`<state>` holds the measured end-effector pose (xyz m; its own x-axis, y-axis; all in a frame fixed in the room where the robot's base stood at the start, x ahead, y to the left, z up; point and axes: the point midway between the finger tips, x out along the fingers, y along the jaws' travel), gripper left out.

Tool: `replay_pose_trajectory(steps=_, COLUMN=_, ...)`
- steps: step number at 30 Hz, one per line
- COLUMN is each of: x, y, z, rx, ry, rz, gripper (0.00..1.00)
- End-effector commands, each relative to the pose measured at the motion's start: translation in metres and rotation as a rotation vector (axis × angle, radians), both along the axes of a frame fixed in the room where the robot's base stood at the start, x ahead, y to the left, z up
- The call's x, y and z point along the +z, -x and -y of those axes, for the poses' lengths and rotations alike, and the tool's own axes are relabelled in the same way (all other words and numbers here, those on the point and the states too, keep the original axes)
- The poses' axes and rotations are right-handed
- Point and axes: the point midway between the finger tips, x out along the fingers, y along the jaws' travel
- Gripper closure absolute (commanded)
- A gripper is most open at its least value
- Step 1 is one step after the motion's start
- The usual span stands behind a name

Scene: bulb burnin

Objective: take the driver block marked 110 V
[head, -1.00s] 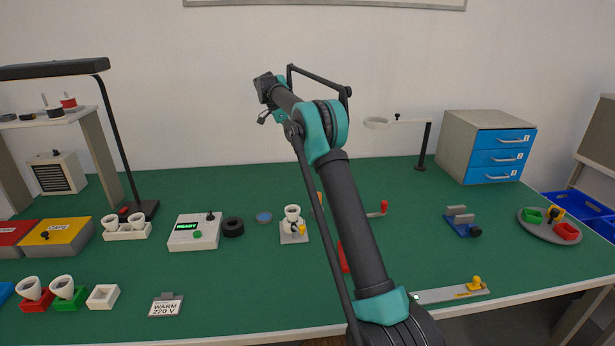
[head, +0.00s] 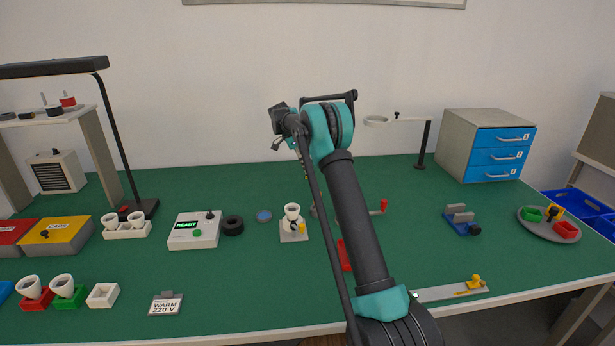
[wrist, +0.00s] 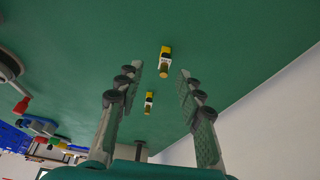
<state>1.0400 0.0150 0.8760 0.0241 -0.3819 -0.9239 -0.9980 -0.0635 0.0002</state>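Two small yellow blocks with black and white parts show on the green table in the wrist view, one farther up (wrist: 165,58) and one lower and smaller (wrist: 149,102). Their markings are too small to read, so I cannot tell whether either is marked 110 V. My gripper (wrist: 152,100) is open and empty, its two fingers spread either side of the blocks in that view and apart from them. In the head view my gripper (head: 278,143) is raised above the back of the table, and I cannot make out the blocks clearly there.
A white READY box (head: 193,231), a socket stand with a white bulb (head: 293,222) and a "WARM 220 V" sign (head: 165,304) stand left of my arm. A magnifier stand (head: 421,150), drawer cabinet (head: 480,145), blue vise (head: 462,222) and round tray (head: 535,229) are right.

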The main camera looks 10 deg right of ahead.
Motion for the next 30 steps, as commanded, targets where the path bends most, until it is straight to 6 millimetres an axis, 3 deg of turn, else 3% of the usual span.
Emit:
replay_pose_trajectory(steps=9, x=-0.039, y=-0.007, z=0.015, rx=0.000, ry=0.000, rz=0.000, gripper=0.63)
replay_pose_trajectory(steps=16, x=-0.041, y=-0.006, z=0.015, rx=0.000, ry=0.000, rz=0.000, gripper=0.63)
replay_pose_trajectory(steps=25, x=-0.040, y=-0.006, z=0.015, rx=0.000, ry=0.000, rz=0.000, gripper=0.99)
replay_pose_trajectory(steps=30, x=-0.040, y=-0.006, z=0.015, rx=0.000, ry=0.000, rz=0.000, gripper=1.00)
